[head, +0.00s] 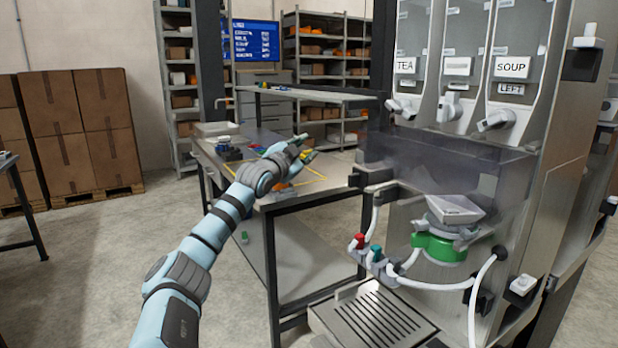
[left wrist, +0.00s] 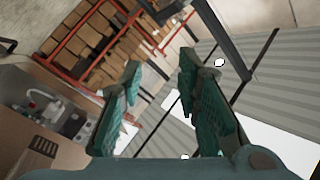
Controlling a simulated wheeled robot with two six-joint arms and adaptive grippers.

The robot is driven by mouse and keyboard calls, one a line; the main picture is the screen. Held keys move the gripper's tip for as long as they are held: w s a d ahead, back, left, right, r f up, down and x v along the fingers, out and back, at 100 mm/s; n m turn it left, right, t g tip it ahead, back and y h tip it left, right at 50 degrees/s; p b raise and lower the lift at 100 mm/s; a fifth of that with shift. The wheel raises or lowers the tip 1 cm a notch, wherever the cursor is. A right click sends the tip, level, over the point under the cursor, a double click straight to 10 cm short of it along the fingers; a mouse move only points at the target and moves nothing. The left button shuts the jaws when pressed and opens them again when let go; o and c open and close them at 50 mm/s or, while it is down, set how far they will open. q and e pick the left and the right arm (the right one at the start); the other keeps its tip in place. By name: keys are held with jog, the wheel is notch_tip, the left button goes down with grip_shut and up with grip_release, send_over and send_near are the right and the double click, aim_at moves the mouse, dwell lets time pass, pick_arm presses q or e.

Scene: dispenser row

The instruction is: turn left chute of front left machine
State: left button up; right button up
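The dispenser machine (head: 470,80) stands at the right in the head view, with three clear chutes side by side. The leftmost chute has a TEA label (head: 406,65) and a grey-white knob (head: 402,108). The middle chute's label is unreadable, and its knob (head: 450,111) is similar. The rightmost chute carries a SOUP label (head: 511,67), a LEFT label (head: 511,89) and a knob (head: 496,120). My left gripper (head: 304,149) is open and empty, left of the machine and apart from it. Its parted fingers show in the left wrist view (left wrist: 158,95). My right gripper is out of view.
A workbench (head: 330,188) stands behind my left arm, left of the machine. Below the chutes are a clear guard (head: 435,155), a silver hopper (head: 455,208) on a green ring (head: 440,247), hoses and a drip tray (head: 372,318). Stacked boxes (head: 75,130) stand far left.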

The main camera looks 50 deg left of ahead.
pick_arm(q)
notch_tip(320, 180, down, 10)
jog(key=w+n+g+p, duration=0.1)
jog(key=w, duration=0.1)
jog(key=shift+a+r+n+g, duration=0.15)
jog(key=shift+a+n+g, duration=0.15)
jog(key=shift+a+g, duration=0.1)
